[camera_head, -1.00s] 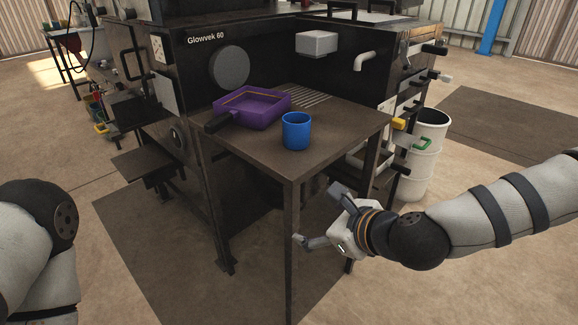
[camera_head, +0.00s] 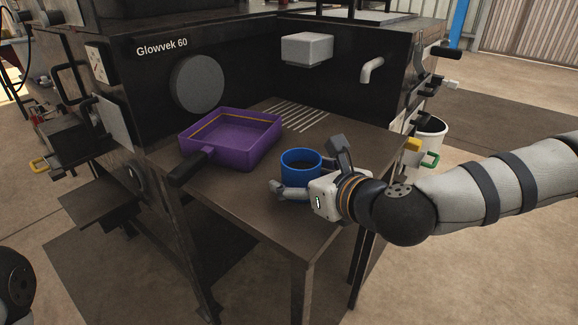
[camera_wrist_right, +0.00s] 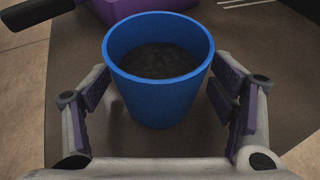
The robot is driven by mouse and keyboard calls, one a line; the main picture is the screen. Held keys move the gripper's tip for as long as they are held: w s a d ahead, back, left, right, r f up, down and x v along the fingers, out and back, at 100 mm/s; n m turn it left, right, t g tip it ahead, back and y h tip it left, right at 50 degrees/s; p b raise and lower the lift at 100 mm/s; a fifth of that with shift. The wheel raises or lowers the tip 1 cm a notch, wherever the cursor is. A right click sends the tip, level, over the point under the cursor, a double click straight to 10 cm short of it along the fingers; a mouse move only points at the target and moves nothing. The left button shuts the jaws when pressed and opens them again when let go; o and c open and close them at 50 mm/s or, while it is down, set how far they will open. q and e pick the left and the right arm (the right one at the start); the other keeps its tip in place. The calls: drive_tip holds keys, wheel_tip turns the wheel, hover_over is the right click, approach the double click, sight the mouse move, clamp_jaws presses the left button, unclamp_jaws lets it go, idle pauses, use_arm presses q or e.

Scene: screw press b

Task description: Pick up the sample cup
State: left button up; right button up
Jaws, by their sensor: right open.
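The blue sample cup (camera_head: 300,165) stands upright on the dark table, with dark contents inside. In the right wrist view the cup (camera_wrist_right: 158,92) is in the middle, between the spread fingers. My right gripper (camera_head: 308,168) is open, with one finger on each side of the cup. In the right wrist view a gap shows between the cup and each finger of the gripper (camera_wrist_right: 160,105). In the head view the gripper partly hides the cup's lower part. My left gripper is not in view.
A purple square pan (camera_head: 233,151) with a black handle lies on the table, left of the cup. The table (camera_head: 225,203) is bare in front of the pan. The black machine (camera_head: 140,75) stands behind, with a grey box and a pale spout on its walls.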

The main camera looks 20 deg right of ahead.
drive_tip(key=shift+x, duration=0.95)
drive_tip(key=shift+s, duration=0.1)
drive_tip(key=shift+s+d+r, duration=0.1)
drive_tip(key=shift+s+r, duration=0.2)
drive_tip(key=shift+s, duration=0.2)
drive_tip(key=shift+c, duration=1.4)
drive_tip(key=shift+s, duration=0.15)
drive_tip(key=c, duration=0.4)
drive_tip(key=shift+f, duration=0.1)
drive_tip(key=c, duration=0.6)
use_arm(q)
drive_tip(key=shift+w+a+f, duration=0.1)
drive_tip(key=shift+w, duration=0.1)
